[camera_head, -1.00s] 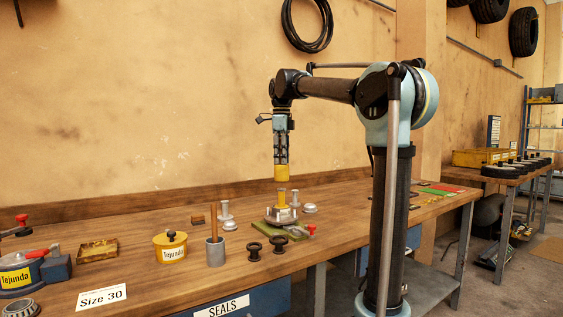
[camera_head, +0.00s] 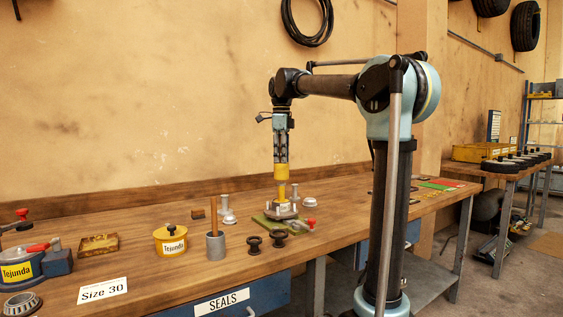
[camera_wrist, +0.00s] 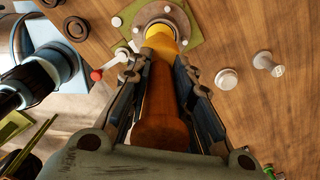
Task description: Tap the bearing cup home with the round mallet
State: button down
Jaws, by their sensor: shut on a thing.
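My gripper (camera_head: 281,157) is shut on the round mallet, which hangs head down with its yellow head (camera_head: 281,172) below the fingers. In the wrist view the mallet's brown handle (camera_wrist: 163,125) lies between the two fingers. Directly below stands a silver hub (camera_head: 281,210) on a green mat (camera_head: 265,221), with a narrower yellow piece (camera_head: 281,192) upright on it. The mallet head is right over this yellow piece and appears to touch it. The hub's round flange shows in the wrist view (camera_wrist: 178,14). The bearing cup cannot be made out; the hub's inside is hidden.
Two dark spools (camera_head: 254,245) stand in front. Grey stepped discs (camera_head: 229,216) stand behind.

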jog(key=shift+r, duration=0.75)
jog(key=shift+f, duration=1.6)
jog(key=shift+r, duration=0.15)
jog(key=shift+r, duration=1.45)
jog(key=shift+f, duration=1.5)
